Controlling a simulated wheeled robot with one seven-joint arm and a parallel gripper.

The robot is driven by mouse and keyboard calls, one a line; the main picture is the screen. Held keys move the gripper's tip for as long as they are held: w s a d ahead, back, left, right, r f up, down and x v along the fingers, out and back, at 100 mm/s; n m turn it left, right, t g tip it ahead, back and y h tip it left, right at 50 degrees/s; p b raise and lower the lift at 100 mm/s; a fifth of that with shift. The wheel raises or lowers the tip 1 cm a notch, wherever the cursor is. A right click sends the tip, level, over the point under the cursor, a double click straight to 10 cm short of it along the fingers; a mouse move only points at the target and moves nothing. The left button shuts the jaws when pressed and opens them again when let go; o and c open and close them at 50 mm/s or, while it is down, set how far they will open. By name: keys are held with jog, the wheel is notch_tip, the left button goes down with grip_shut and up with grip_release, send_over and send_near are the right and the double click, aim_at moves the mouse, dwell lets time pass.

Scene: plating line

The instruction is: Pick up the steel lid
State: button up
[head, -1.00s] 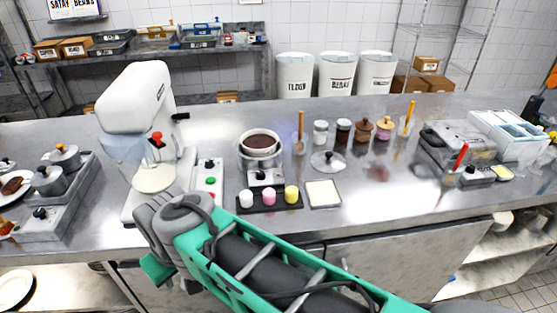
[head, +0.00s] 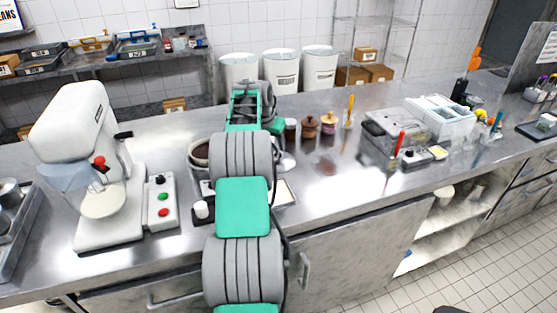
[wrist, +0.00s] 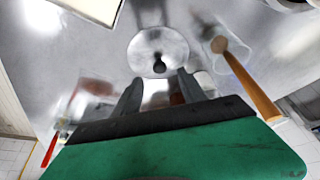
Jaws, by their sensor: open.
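The steel lid (wrist: 150,44) is a round, shiny disc with a black knob (wrist: 158,66). It lies on the steel counter in the upper middle of the wrist view. In the head view only its right edge (head: 287,161) shows beside my arm, which hides the rest. My gripper (wrist: 160,77) is open and empty in the wrist view. Its two dark fingers point towards the lid, with the knob between and just beyond their tips. I cannot tell how high the fingers are above the lid. The head view does not clearly show my fingers.
A wooden-handled tool (wrist: 250,82) in a clear holder stands close to the lid in the wrist view. A pale square pad (head: 284,193) lies near it. Brown pots (head: 309,126) stand beyond to the right. A white mixer (head: 85,150) is at left. Counter right of the lid is partly clear.

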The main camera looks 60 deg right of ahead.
aim_at(278, 154)
jog(key=p+x, duration=0.2)
jog(key=x, duration=0.5)
jog(key=shift+d+r, duration=0.1)
jog(key=shift+d, duration=0.1)
grip_shut()
